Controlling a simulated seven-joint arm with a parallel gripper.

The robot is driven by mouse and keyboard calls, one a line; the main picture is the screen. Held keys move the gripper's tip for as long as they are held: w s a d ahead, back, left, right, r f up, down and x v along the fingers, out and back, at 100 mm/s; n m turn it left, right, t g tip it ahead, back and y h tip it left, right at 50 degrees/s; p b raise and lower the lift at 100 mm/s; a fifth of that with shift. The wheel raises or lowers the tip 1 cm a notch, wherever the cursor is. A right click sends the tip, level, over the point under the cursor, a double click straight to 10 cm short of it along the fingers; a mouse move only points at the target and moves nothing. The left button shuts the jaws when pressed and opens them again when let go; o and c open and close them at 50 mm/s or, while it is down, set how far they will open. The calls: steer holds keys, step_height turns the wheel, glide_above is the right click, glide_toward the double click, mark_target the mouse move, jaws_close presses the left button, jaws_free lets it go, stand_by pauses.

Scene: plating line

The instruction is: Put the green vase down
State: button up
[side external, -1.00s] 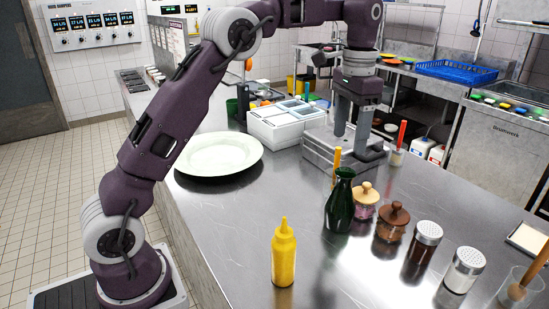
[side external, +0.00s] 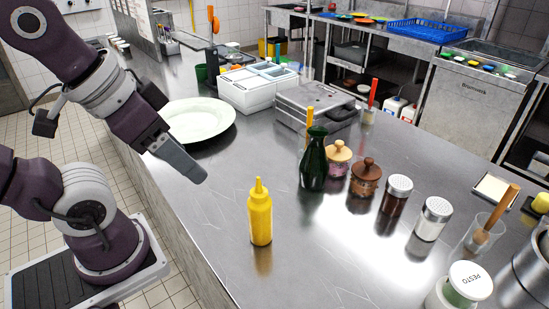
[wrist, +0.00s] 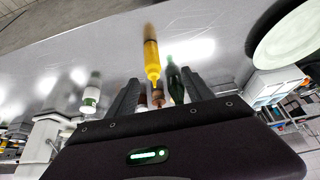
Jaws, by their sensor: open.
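The dark green vase (side external: 314,168) stands upright on the steel counter (side external: 330,245), in a loose row with jars and shakers. It also shows in the wrist view (wrist: 174,82), beyond my fingers and beside the yellow bottle. My gripper (side external: 198,175) is at the left of the side view, above the counter's near-left edge and well apart from the vase. In the wrist view my gripper (wrist: 160,80) shows two spread fingers, open, with nothing held between them. The fingers overlap in the side view.
A yellow squeeze bottle (side external: 260,215) stands between my gripper and the vase. A white plate (side external: 200,120) lies behind my gripper. A pink jar (side external: 337,160), a brown jar (side external: 365,180) and shakers (side external: 432,220) stand right of the vase. The front counter is clear.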

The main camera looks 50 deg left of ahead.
steer(key=m+t+h, duration=0.3)
steer(key=t, duration=0.4)
glide_toward(317, 140)
steer(key=w+f, duration=0.1)
steer(key=f, duration=0.1)
steer(key=w+a+f, duration=0.1)
steer(key=w+f, duration=0.1)
steer(key=shift+w+a, duration=0.1)
steer(key=shift+w, duration=0.1)
steer(key=shift+w+f, duration=0.15)
steer(key=shift+w, duration=0.15)
steer(key=shift+t+h, duration=0.3)
steer(key=x, duration=0.4)
steer(key=r+x, duration=0.1)
steer(key=x, duration=0.1)
steer(key=shift+w+d+f, duration=0.15)
steer(key=shift+w+d, duration=0.05)
steer(key=shift+w, duration=0.25)
jaws_close()
